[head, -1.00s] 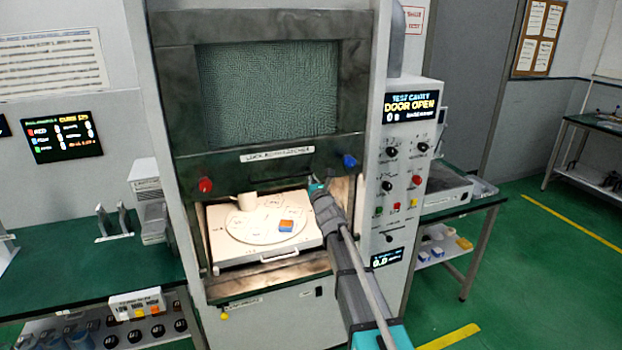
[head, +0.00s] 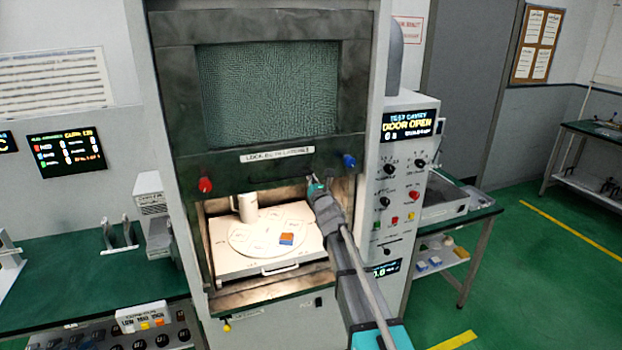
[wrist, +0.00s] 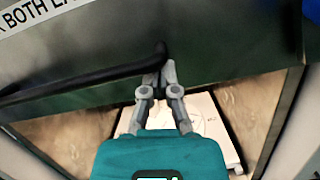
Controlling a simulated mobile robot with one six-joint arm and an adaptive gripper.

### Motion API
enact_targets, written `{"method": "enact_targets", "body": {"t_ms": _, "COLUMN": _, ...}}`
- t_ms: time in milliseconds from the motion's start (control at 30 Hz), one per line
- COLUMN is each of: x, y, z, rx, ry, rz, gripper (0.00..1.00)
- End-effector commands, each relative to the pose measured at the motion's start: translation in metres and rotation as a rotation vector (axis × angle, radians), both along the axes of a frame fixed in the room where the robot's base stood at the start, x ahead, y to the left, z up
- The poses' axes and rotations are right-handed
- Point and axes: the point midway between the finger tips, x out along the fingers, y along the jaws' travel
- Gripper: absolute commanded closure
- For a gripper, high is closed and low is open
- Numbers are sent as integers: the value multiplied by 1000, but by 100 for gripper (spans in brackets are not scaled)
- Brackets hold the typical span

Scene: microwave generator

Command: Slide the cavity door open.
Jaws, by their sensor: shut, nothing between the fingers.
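The cavity door (head: 265,95), a dark green panel with a mesh window, stands partly raised on the front of the machine. The cavity below it is open. A dark bar handle (wrist: 95,75) runs along the door's lower part in the wrist view. My gripper (wrist: 158,70) is shut and empty, its fingertips at the right end of that handle. They look to be touching it or just under it; I cannot tell which. In the head view my gripper (head: 312,180) is at the door's lower edge, right of centre.
Inside the cavity are a pale tray (head: 225,268) with a round plate (head: 262,243), a white mug (head: 245,208) and an orange-blue block (head: 287,239). A red knob (head: 205,185) and a blue knob (head: 348,161) flank the door's lower part. The display (head: 410,125) reads "DOOR OPEN".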

Motion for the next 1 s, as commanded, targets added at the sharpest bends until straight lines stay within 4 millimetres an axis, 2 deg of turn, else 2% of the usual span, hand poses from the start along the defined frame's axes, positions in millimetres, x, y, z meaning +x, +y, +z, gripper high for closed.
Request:
{"method": "enact_targets", "body": {"t_ms": 467, "x": 0, "y": 0, "z": -7, "rx": 0, "ry": 0, "rz": -1, "gripper": 100}}
{"method": "enact_targets", "body": {"t_ms": 967, "x": -2, "y": 6, "z": -46, "rx": 0, "ry": 1, "rz": -2, "gripper": 100}}
{"method": "enact_targets", "body": {"t_ms": 1000, "x": -14, "y": 3, "z": -45, "rx": 0, "ry": 1, "rz": -2, "gripper": 100}}
